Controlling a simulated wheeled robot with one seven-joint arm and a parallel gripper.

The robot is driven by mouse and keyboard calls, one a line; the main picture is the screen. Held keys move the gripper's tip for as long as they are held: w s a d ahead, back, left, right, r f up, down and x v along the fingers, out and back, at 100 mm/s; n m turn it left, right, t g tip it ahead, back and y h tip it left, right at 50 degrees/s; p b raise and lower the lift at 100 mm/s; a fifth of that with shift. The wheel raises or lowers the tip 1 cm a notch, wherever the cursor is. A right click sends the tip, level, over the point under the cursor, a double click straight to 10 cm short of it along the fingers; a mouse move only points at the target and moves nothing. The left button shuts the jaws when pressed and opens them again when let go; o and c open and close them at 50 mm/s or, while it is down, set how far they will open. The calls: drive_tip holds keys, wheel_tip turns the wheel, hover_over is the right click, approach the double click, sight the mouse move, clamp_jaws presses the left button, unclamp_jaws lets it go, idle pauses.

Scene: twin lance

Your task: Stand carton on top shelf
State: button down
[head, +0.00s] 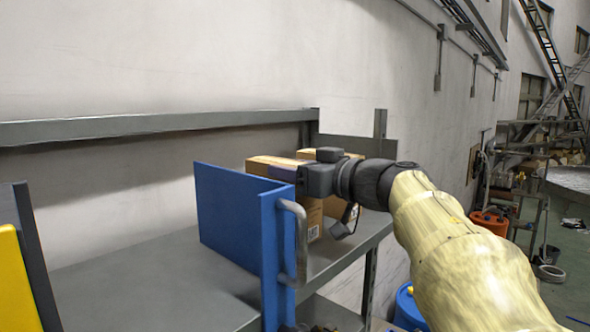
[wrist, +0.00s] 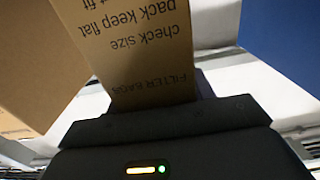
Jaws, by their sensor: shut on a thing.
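My gripper (head: 312,178) reaches in from the right at the shelf, its fingertips hidden in the head view. In the wrist view my gripper (wrist: 165,112) is shut on a brown carton (wrist: 138,55) printed with upside-down lettering, including "check size" and "FILTER BAGS". In the head view a carton with a dark band on top (head: 272,166) is at my gripper, partly behind the blue panel; it seems to be the held one. Whether its base touches the grey shelf (head: 150,285) is hidden.
Another carton (head: 322,154) stands close behind; a brown carton (wrist: 45,60) fills the wrist view's left. A blue panel (head: 235,215) with a grey handle (head: 298,240) stands in front. A yellow object (head: 15,285) is at far left. The shelf between is bare.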

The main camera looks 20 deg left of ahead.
drive_tip(key=shift+f, duration=0.1)
drive_tip(key=c, duration=0.6)
unclamp_jaws()
drive_tip(key=shift+d, duration=0.15)
drive_tip(key=b+v, duration=0.4)
drive_tip(key=v, duration=0.8)
drive_tip(key=shift+b, duration=0.35)
